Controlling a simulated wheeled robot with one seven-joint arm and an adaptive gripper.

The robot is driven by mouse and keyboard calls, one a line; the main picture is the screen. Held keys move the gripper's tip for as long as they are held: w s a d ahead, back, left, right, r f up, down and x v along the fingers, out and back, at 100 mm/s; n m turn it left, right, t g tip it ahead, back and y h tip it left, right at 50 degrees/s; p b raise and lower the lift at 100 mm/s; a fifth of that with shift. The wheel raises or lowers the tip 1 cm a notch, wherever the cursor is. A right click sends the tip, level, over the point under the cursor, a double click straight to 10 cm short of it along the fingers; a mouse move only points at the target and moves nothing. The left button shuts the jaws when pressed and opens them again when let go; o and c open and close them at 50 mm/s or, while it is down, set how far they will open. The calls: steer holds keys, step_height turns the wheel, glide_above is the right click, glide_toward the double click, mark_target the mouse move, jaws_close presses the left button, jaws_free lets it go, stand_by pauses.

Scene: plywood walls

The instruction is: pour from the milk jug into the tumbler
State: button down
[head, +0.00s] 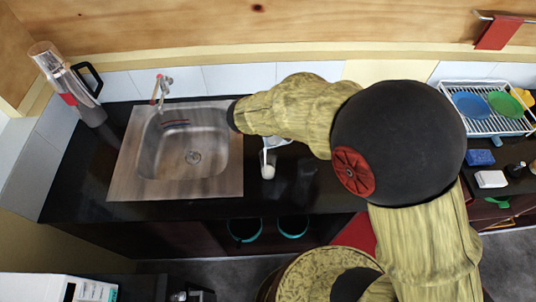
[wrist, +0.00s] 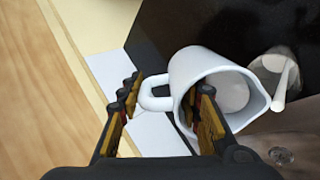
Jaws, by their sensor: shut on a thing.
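The white milk jug (wrist: 185,72) is in my gripper (wrist: 165,112), whose fingers are on either side of its handle in the wrist view. I look into its open mouth and see pale milk inside; the jug looks tilted. In the head view only a small part of the jug (head: 276,142) shows beside my arm. The tumbler (wrist: 268,64) is just right of the jug in the wrist view, with a pale streak along it. In the head view the tumbler (head: 268,170) stands on the counter and looks whitish.
The steel sink (head: 125,180) is left of the tumbler on the black counter (head: 300,195). A tall clear-and-grey appliance (head: 88,108) stands in the left corner. A dish rack (head: 480,122) with plates, a blue sponge (head: 479,157) and a white block (head: 490,179) are at the right.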

steer(key=shift+s+a+t+h+b, duration=0.2)
steer(key=shift+t+h+b, duration=0.2)
steer(key=shift+b, duration=0.7)
stand_by(1.7)
steer(key=p, duration=0.1)
steer(key=r+p, duration=0.1)
steer(key=p, duration=0.1)
steer(key=shift+w+d+g+y, duration=0.2)
steer(key=shift+d+g+y, duration=0.1)
steer(key=shift+g, duration=0.1)
steer(key=f+g+y+p, duration=0.1)
steer(key=p, duration=0.1)
steer(key=w+d+f+y+p, duration=0.1)
steer(key=p, duration=0.2)
steer(key=f+g+p, duration=0.1)
steer(key=f+p, duration=0.1)
steer(key=shift+w+d+f+g+y, duration=0.1)
steer(key=shift+w+d+g+y, duration=0.2)
steer(key=shift+w+d+y, duration=0.1)
step_height(320, 180, down, 8)
steer(key=w+d+g+y+p, duration=0.2)
steer(key=g+y+p, duration=0.1)
steer(key=p, duration=1.3)
steer(key=shift+w+d+f+g+y, duration=0.2)
steer(key=shift+w+d+g+y, duration=0.05)
steer(key=shift+w+g+y, duration=0.15)
